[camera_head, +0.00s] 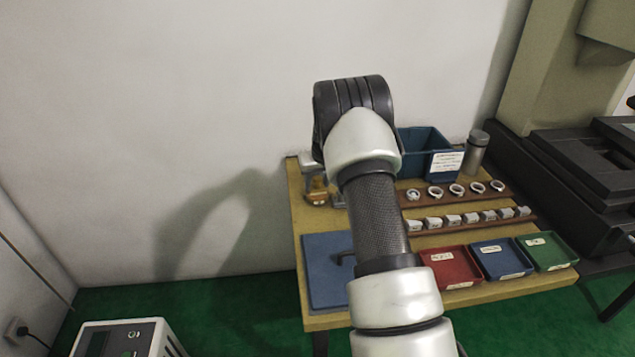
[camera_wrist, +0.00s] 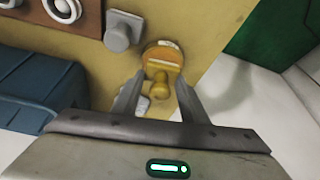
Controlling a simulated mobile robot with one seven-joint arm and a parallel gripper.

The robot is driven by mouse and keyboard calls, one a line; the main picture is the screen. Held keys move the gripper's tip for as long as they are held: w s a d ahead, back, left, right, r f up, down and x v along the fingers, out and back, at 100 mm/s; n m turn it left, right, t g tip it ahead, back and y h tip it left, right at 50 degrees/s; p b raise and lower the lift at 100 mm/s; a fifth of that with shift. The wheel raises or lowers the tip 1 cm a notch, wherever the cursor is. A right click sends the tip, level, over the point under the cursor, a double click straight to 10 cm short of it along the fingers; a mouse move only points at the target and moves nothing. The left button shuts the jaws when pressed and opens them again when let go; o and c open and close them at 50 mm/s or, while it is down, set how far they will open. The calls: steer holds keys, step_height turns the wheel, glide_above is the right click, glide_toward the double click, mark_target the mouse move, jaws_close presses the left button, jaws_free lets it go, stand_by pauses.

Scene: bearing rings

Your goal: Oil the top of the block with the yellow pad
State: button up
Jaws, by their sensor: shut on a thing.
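The yellow pad (camera_wrist: 163,54) shows in the wrist view as a round amber base with a pale strip and a yellow knob. My gripper (camera_wrist: 160,84) has a finger on each side of the knob and is shut on it. In the head view the amber piece (camera_head: 318,192) is at the table's back left, beside my arm, which hides part of that area. A grey block-like piece with a rounded end (camera_wrist: 121,34) is just left of the pad in the wrist view. I cannot tell whether it is the block to oil.
A blue bin (camera_head: 420,142) and a metal flask (camera_head: 475,152) stand at the back. Racks of rings (camera_head: 456,189) and pale blocks (camera_head: 470,218) lie right of my arm. Red (camera_head: 450,268), blue (camera_head: 501,259) and green trays (camera_head: 546,252) line the front. A blue mat (camera_head: 322,268) is front left.

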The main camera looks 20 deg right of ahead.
mark_target(318, 178)
steer(key=shift+f+b, duration=0.45)
stand_by(1.6)
steer(key=shift+r, duration=0.15)
steer(key=shift+r+p, duration=1.7)
steer(key=shift+r, duration=1.7)
steer(key=shift+s, duration=0.1)
